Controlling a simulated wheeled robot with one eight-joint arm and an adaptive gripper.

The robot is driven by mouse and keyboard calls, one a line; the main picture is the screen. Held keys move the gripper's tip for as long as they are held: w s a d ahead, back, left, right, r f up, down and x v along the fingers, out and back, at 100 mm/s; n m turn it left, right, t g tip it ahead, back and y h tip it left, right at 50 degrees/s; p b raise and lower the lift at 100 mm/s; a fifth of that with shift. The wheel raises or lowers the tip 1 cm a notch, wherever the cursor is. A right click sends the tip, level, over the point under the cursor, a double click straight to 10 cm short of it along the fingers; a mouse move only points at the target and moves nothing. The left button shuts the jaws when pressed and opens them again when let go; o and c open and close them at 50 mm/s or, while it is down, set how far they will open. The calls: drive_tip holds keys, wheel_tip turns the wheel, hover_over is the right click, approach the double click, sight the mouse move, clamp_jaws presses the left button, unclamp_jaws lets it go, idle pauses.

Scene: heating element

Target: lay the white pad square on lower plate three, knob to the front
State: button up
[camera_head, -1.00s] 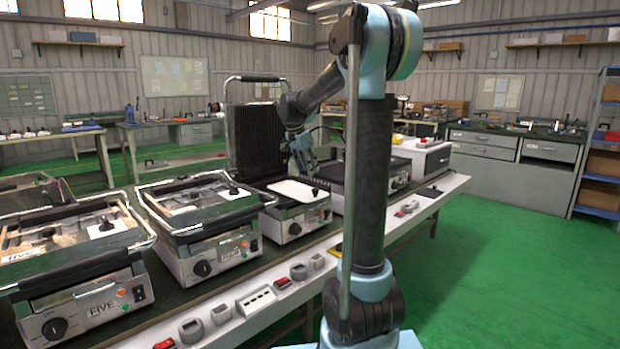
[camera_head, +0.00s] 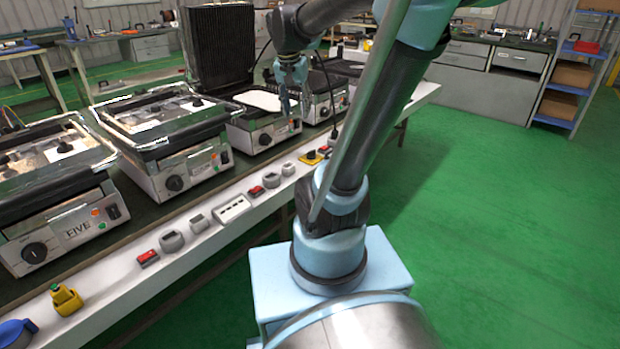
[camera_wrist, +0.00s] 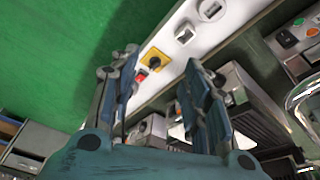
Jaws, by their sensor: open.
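The white pad (camera_head: 258,100) lies flat on the lower plate of the open grill in the head view. Its knob cannot be made out, and my gripper covers part of the pad's right side. The grill's dark ribbed upper plate (camera_head: 219,48) stands raised behind it. My gripper (camera_head: 293,100) is open and empty, pointing down at the pad's right edge; whether it touches the pad cannot be told. In the wrist view my gripper's fingers (camera_wrist: 158,72) are apart with nothing between them.
Closed grills with glass-like tops (camera_head: 165,118) stand to the left along the bench. Another grill (camera_head: 322,95) stands close on the right. Switches and sockets, including a yellow-based one (camera_head: 311,158), line the bench's front strip. The green floor (camera_head: 490,220) is clear at right.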

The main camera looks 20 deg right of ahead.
drive_tip(key=s+f+n+y, duration=0.1)
drive_tip(key=s+f+n, duration=0.5)
drive_tip(key=s+f, duration=0.8)
drive_tip(key=s, duration=0.4)
drive_tip(key=shift+s+f+y, duration=0.25)
drive_tip(key=shift+f+y, duration=0.15)
